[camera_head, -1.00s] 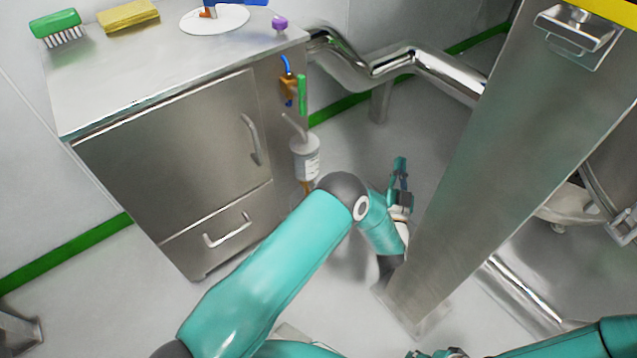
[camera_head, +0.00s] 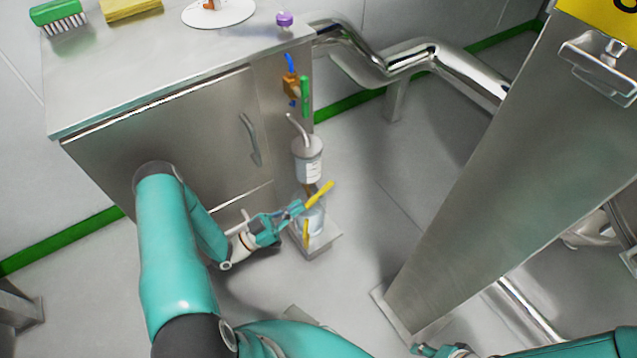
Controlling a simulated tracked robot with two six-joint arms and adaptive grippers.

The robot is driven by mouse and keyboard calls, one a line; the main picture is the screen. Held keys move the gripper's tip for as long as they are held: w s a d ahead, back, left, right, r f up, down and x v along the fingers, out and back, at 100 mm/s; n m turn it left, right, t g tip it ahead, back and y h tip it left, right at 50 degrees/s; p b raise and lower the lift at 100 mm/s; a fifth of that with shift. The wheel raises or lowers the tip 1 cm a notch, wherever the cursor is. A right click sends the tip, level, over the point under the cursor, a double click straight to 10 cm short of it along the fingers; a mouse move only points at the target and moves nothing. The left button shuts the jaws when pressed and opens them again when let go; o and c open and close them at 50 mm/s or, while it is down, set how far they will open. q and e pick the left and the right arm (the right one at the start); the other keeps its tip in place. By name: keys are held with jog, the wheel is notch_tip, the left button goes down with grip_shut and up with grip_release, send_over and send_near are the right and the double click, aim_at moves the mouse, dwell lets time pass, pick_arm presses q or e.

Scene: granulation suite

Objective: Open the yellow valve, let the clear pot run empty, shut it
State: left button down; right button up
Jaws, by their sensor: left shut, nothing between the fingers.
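The clear pot (camera_head: 315,216) sits low beside the steel cabinet, on a small grey block, under a white labelled canister (camera_head: 309,163). I cannot make out the level inside it. A yellow lever (camera_head: 322,191) slants up to the right at the top of the pot. A second, shorter yellow lever (camera_head: 306,233) hangs upright at the pot's lower front. I cannot tell which belongs to the yellow valve. My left gripper (camera_head: 296,208) is shut and empty at the pot's left, close to the slanted lever; contact is unclear. My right gripper (camera_head: 440,350) is partly cut off at the bottom edge.
The steel cabinet (camera_head: 165,125) stands left, with a brush (camera_head: 58,14) and yellow sponge (camera_head: 130,8) on top. A brass fitting with a green handle (camera_head: 305,97) is on its side. A large steel column (camera_head: 490,170) stands right. Floor between is clear.

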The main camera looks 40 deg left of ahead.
pick_arm(q)
jog(key=s+a+n+y, duration=0.1)
jog(key=s+a+y, duration=0.1)
jog(key=a, duration=0.1)
notch_tip(320, 180, up, 2)
send_over(318, 195)
jog(key=s, duration=0.2)
jog(key=shift+w+a+t+b, duration=0.15)
jog(key=shift+a+t+b, duration=0.15)
jog(key=shift+a+b, duration=0.1)
jog(key=f, duration=0.1)
jog(key=w+f+b, duration=0.1)
jog(key=shift+d+f, duration=0.2)
jog(key=shift+f, duration=0.15)
jog(key=shift+w+d+f, duration=0.1)
jog(key=shift+w+f, duration=0.25)
jog(key=shift+f, duration=0.05)
